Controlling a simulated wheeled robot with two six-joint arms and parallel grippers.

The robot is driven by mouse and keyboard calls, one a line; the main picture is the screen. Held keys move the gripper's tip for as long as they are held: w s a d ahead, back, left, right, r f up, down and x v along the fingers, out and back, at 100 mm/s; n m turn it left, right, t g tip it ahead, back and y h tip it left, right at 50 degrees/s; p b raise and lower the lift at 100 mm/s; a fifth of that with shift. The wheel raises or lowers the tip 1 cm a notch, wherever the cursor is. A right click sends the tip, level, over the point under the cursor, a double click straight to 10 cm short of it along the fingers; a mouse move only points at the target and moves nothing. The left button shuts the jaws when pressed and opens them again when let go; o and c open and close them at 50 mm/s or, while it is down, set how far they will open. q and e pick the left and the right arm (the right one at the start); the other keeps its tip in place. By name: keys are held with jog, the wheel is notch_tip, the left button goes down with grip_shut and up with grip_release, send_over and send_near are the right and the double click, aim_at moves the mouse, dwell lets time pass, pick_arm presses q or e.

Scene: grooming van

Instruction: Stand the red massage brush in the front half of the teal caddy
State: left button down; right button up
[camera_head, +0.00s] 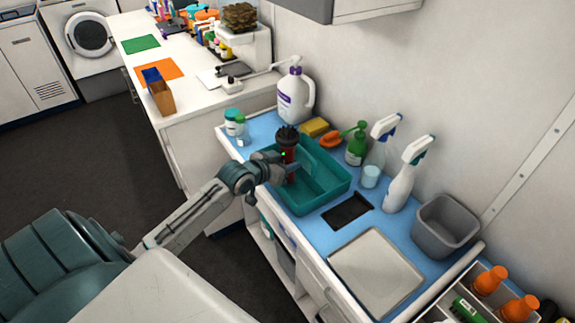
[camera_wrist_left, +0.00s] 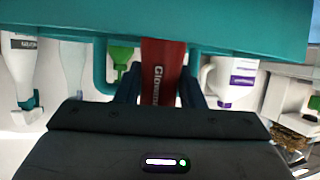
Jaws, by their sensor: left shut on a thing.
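The teal caddy (camera_head: 318,199) stands on the blue counter top, with a raised handle along its middle. The red massage brush (camera_head: 288,151) is upright with its dark bristle head on top, at the caddy's left end. My left gripper (camera_head: 289,167) is shut on its red handle. In the left wrist view, which looks upside down, the brush handle (camera_wrist_left: 162,70) sits between the fingers (camera_wrist_left: 161,90) and its lower end is hidden behind the caddy wall (camera_wrist_left: 210,18). I cannot tell whether it touches the caddy floor. My right gripper is out of view.
A white jug (camera_head: 294,97), a yellow sponge (camera_head: 315,127), an orange brush (camera_head: 338,138), a green pump bottle (camera_head: 357,146) and spray bottles (camera_head: 402,182) stand behind the caddy. White-and-green jars (camera_head: 235,122) are to its left. A grey bin (camera_head: 444,226) and flat tray (camera_head: 375,272) lie right.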

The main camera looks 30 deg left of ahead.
pick_arm(q)
jog(key=shift+f, duration=0.65)
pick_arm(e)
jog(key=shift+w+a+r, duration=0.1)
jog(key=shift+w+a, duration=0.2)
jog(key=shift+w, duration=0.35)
pick_arm(q)
jog(key=shift+f, duration=0.1)
jog(key=c, duration=0.9)
grip_release()
jog(key=shift+s, duration=0.1)
jog(key=shift+c, duration=0.2)
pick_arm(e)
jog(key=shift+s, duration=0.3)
